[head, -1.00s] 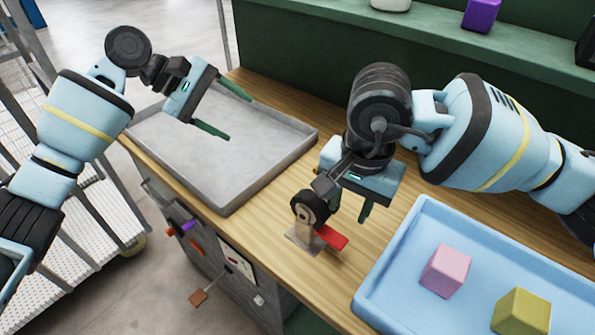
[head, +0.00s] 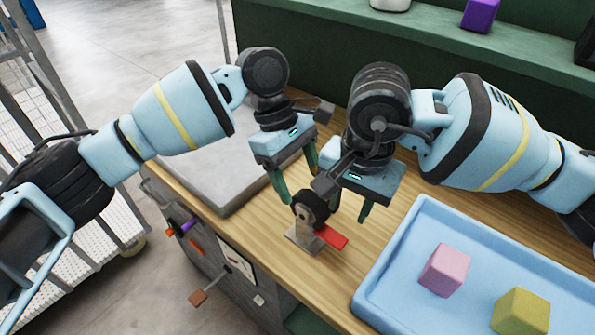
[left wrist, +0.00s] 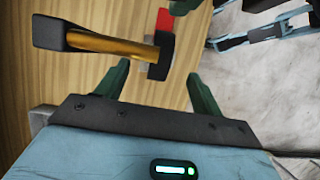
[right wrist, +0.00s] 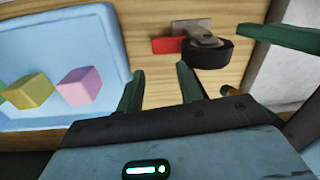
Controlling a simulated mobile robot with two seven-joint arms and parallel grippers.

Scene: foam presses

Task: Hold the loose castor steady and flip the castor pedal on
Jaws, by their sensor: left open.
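The castor stands on a small metal plate (head: 300,241) near the bench's front edge. Its dark wheel (head: 314,206) is on top, and its red pedal (head: 332,237) sticks out to the right. The wheel (right wrist: 208,54) and pedal (right wrist: 166,45) also show in the right wrist view. My left gripper (head: 298,182) is open and empty, just above and behind the wheel, with one fingertip close to it. I cannot tell whether they touch. My right gripper (head: 352,205) is open and empty, behind and right of the castor, above the bench. The pedal (left wrist: 165,18) is partly hidden in the left wrist view.
A blue tray (head: 395,258) with a pink block (head: 445,269) and a yellow-green block (head: 521,315) stands at right. In the left wrist view a hammer-like object (left wrist: 110,44) shows. The two grippers are close together.

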